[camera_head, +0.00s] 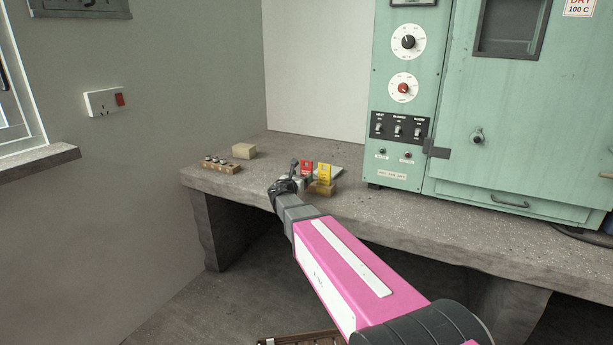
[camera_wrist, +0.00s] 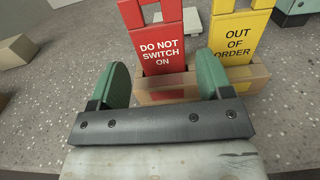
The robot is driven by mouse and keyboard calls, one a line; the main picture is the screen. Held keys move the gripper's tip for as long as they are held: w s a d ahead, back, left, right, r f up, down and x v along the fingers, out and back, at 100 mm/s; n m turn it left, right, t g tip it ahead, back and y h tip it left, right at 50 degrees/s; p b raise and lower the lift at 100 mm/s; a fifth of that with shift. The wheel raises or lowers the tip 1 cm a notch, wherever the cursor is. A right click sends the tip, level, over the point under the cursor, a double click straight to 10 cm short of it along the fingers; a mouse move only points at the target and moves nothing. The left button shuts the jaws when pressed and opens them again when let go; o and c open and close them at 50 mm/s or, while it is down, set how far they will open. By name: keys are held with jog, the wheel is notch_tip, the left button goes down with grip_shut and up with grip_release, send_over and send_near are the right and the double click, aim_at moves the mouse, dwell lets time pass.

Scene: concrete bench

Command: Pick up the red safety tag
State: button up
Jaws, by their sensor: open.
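The red safety tag (camera_wrist: 160,47), printed "DO NOT SWITCH ON", stands upright in a wooden holder (camera_wrist: 146,95) in the wrist view. It also shows small in the head view (camera_head: 306,169). A yellow "OUT OF ORDER" tag (camera_wrist: 238,36) stands in the same holder to its right. My gripper (camera_wrist: 163,80) is open, with its two green fingers apart, one toward each side of the red tag. The left finger is clear of the tag; the right finger lies in the gap between the two tags. I cannot tell how far the fingertips reach along the tag.
The concrete bench (camera_head: 440,222) carries a wooden block (camera_head: 244,151) and a rack of small parts (camera_head: 222,166) at left. A large green oven (camera_head: 456,150) stands to the right. A pale flat object (camera_head: 329,170) lies behind the tags. Bench left of the tags is mostly bare.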

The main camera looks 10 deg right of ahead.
aim_at(306, 169)
jog(key=x, duration=0.5)
jog(key=shift+w+f, duration=0.1)
jog(key=shift+w, duration=0.1)
jog(key=shift+d, duration=0.1)
jog(key=c, duration=0.8)
jog(key=shift+o, duration=0.2)
jog(key=shift+r, duration=0.8)
jog(key=r, duration=0.2)
jog(key=a+r, duration=0.1)
jog(key=shift+s+r, duration=0.15)
jog(key=shift+s, duration=0.25)
jog(key=s+a+r, duration=0.5)
jog(key=a+r, duration=0.1)
jog(key=a, duration=0.3)
jog(key=shift+s, duration=0.2)
